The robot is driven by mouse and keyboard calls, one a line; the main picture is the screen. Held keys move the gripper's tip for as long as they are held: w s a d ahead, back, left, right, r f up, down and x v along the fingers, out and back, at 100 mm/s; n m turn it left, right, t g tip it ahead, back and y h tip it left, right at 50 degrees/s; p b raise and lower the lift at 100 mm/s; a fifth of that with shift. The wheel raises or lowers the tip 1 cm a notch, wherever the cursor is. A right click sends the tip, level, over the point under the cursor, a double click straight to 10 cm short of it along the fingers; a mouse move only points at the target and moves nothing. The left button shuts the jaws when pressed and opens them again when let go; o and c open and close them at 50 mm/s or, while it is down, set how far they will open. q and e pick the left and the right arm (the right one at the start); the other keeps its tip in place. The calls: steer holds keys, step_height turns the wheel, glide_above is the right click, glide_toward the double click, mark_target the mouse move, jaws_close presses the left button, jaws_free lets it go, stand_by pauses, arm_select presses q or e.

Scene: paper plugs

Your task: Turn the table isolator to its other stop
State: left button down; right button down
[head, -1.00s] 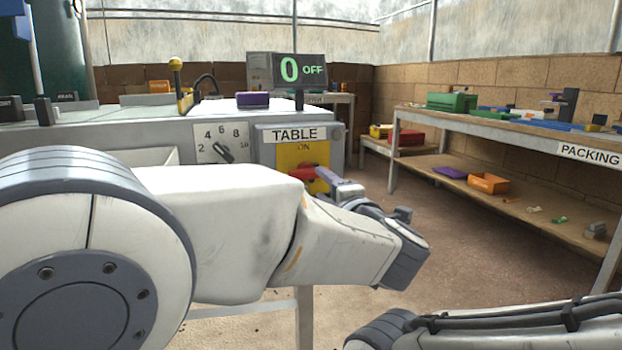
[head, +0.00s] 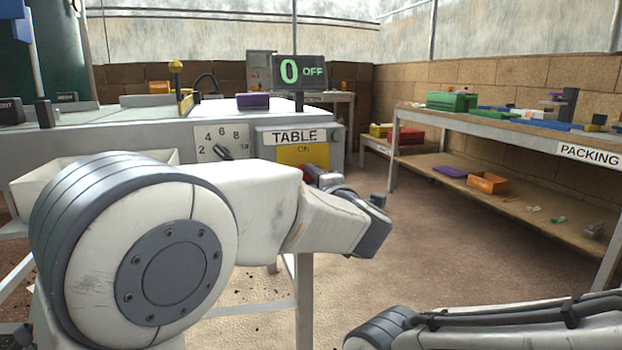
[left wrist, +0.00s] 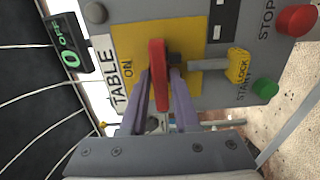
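The isolator's red handle (left wrist: 158,75) stands out from a yellow plate (left wrist: 199,35), marked ON, in the left wrist view. The plate also shows in the head view (head: 290,154) under the TABLE sign (head: 295,136). The handle lies across, not pointing at ON. My left gripper (left wrist: 160,88) has its two purple fingers on either side of the handle, with narrow gaps seeming to remain. In the head view my left gripper (head: 318,175) and arm hide most of the handle. The display (head: 300,71) reads 0 OFF. My right gripper is out of view.
Beside the plate, in the left wrist view, are a yellow block (left wrist: 237,65) on a grey bar, a green button (left wrist: 265,88) and a red STOP button (left wrist: 297,20). A numbered dial (head: 222,147) is left of the isolator. The packing bench (head: 520,135) stands right, with open floor between.

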arm_select(q)
steer(key=shift+m+p, duration=9)
steer(key=shift+p, duration=2.7)
steer(key=shift+f, duration=0.1)
steer(key=c, duration=0.8)
jaws_free()
steer(key=shift+o, duration=0.2)
